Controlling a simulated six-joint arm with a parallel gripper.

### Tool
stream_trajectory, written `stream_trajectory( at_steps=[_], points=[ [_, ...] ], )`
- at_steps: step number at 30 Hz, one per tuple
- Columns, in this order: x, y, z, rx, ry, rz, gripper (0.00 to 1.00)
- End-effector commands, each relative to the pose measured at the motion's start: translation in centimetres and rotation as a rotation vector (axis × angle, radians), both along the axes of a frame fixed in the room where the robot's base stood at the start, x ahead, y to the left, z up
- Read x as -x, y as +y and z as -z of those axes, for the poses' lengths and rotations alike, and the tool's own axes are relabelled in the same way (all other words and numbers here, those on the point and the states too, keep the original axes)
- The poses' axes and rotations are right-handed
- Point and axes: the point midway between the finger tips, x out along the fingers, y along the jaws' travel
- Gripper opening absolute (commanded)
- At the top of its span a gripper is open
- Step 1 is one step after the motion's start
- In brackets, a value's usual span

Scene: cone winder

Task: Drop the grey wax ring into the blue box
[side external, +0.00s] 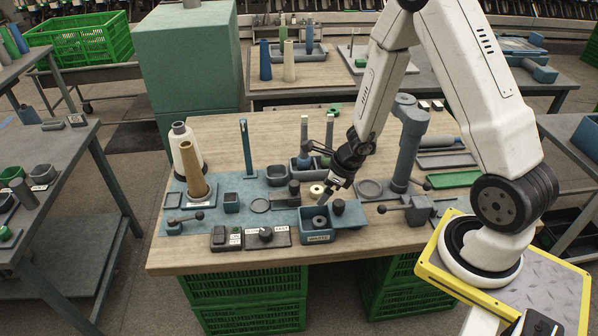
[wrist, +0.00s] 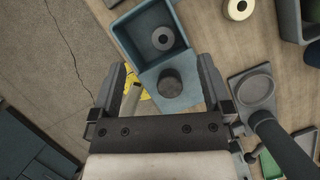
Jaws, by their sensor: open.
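The blue box (side external: 345,234) stands at the front edge of the wooden table, with a label on its front. A grey ring (wrist: 163,38) lies flat inside it, on the box floor; it also shows in the side view (side external: 320,221). My gripper (wrist: 162,66) is open, its two fingers apart and nothing held between them. In the side view my gripper (side external: 331,188) is just behind and above the box.
A cream ring (side external: 317,190) lies on the table behind the box. A grey post stand (side external: 403,150) rises to the right, with a round dish (side external: 369,188) beside it. A tan cone (side external: 193,172) and a white cone (side external: 183,145) stand at the left.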

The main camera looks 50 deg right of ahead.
Motion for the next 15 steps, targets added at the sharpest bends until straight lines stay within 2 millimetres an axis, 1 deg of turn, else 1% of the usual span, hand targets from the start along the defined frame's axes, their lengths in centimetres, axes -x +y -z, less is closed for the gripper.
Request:
stream_trajectory(
  at_steps=[1,15],
  points=[
    [0.2,-0.1,-0.5,0.003,-0.002,0.0,1.0],
    [1.4,-0.6,-4.0,0.0,-0.003,-0.001,1.0]
  ],
)
